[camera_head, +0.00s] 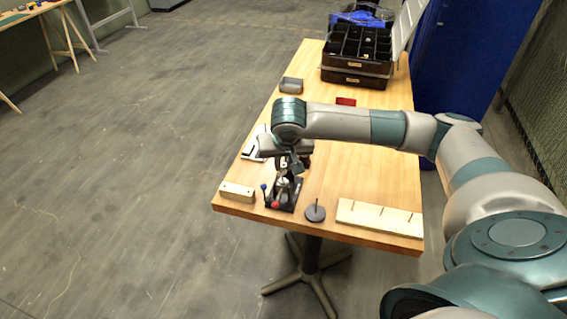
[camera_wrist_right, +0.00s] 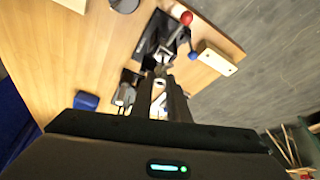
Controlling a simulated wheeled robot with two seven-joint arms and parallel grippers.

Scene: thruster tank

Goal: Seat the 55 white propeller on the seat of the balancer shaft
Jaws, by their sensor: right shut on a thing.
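The balancer (camera_head: 285,196), a small black stand with a red knob and a blue knob, is on the table near its front edge. It also shows at the top of the right wrist view (camera_wrist_right: 150,40). My right gripper (camera_head: 295,168) points down close above and behind the balancer's upper part. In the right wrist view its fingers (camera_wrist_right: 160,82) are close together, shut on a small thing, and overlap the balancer. A pale patch shows between the fingers; the propeller's shape and its contact with the shaft are too small and hidden to tell. My left gripper is out of view.
A wooden block (camera_head: 237,192) stands left of the balancer. A dark disc with a post (camera_head: 315,213) and a pegged board (camera_head: 380,217) are to the right. A white board (camera_head: 252,150), grey bin (camera_head: 291,85), red item (camera_head: 345,101) and black compartment case (camera_head: 357,78) are farther back.

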